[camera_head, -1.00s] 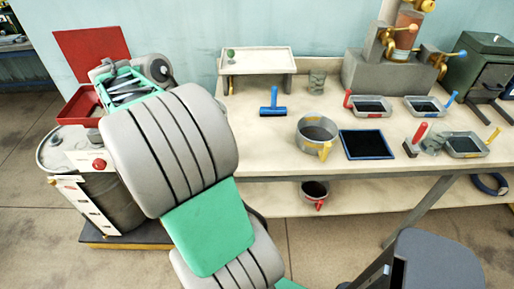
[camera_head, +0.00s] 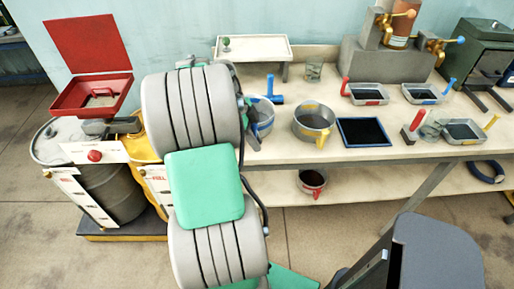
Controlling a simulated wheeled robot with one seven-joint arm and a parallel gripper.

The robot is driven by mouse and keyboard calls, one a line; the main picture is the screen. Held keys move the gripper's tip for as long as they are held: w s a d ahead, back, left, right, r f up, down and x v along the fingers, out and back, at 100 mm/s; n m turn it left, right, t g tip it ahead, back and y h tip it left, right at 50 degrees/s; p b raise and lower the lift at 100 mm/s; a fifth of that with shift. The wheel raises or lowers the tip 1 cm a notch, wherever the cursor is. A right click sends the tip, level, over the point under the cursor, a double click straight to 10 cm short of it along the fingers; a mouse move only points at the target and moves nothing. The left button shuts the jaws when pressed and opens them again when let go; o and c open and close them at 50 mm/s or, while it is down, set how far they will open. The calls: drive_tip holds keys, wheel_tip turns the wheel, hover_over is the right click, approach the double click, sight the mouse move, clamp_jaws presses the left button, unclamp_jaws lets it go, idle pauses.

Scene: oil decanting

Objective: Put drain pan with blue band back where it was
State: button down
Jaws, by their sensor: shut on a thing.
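The drain pan with the blue band (camera_head: 264,112) shows just right of my arm, at the left part of the bench. Its left side is hidden behind the arm. My gripper (camera_head: 252,130) is mostly hidden by my own forearm; only a grey part shows beside the pan. It is shut on the pan. I cannot tell whether the pan touches the bench top. A blue-rimmed black tray (camera_head: 364,132) lies flat on the bench, right of a grey pan with a yellow handle (camera_head: 313,120).
A blue T-shaped tool (camera_head: 272,88) lies just behind the held pan. A glass (camera_head: 314,71) and small trays (camera_head: 369,94) stand farther back and right. A pan with a red handle (camera_head: 311,180) sits on the lower shelf. Drums (camera_head: 118,190) with a red box (camera_head: 90,97) stand left.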

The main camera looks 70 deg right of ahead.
drive_tip(key=shift+s+d+f+p, duration=0.1)
drive_tip(key=shift+d+f+p, duration=0.05)
drive_tip(key=shift+f, duration=0.8)
drive_tip(key=shift+s+d+f+p, duration=0.1)
drive_tip(key=shift+f+p, duration=0.05)
drive_tip(key=shift+f, duration=0.75)
drive_tip(key=shift+f, duration=0.2)
drive_tip(key=c, duration=1.4)
unclamp_jaws()
